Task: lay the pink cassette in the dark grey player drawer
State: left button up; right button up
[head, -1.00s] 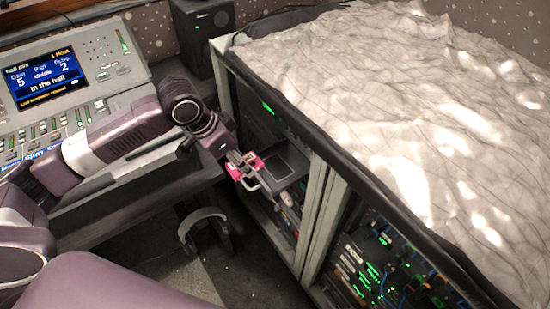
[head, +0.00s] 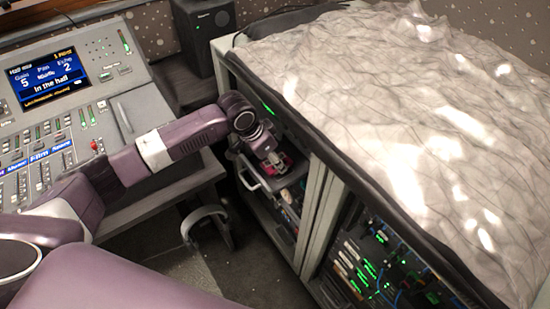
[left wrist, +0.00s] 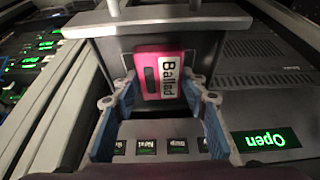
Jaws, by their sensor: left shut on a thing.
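The pink cassette (left wrist: 168,74), labelled "Ballad", is between the blue-padded fingers of my left gripper (left wrist: 160,88) in the left wrist view. The gripper is shut on it. The dark grey player drawer (left wrist: 112,48) stands open around and behind the cassette, its front panel and handle at the top of this view. In the head view, my left gripper (head: 271,160) is over the open drawer (head: 270,185), with a bit of pink cassette (head: 278,168) showing. My wrist hides much of it. I cannot tell whether the cassette touches the drawer floor. My right gripper is not in view.
A green "Open" display (left wrist: 265,140) and a row of buttons (left wrist: 148,146) are on the player. The rack (head: 315,205) holds more lit equipment. The mixing desk (head: 110,105) is at left, and a headphone-like loop (head: 205,213) hangs below its edge.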

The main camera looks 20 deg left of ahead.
pick_arm(q)
jog(key=shift+w, duration=0.1)
jog(key=shift+f, duration=0.1)
jog(key=o, duration=0.8)
jog(key=shift+c, duration=0.2)
jog(key=o, duration=0.4)
jog(key=v, duration=1.2)
jog(key=shift+b, duration=0.3)
jog(key=shift+d, duration=0.1)
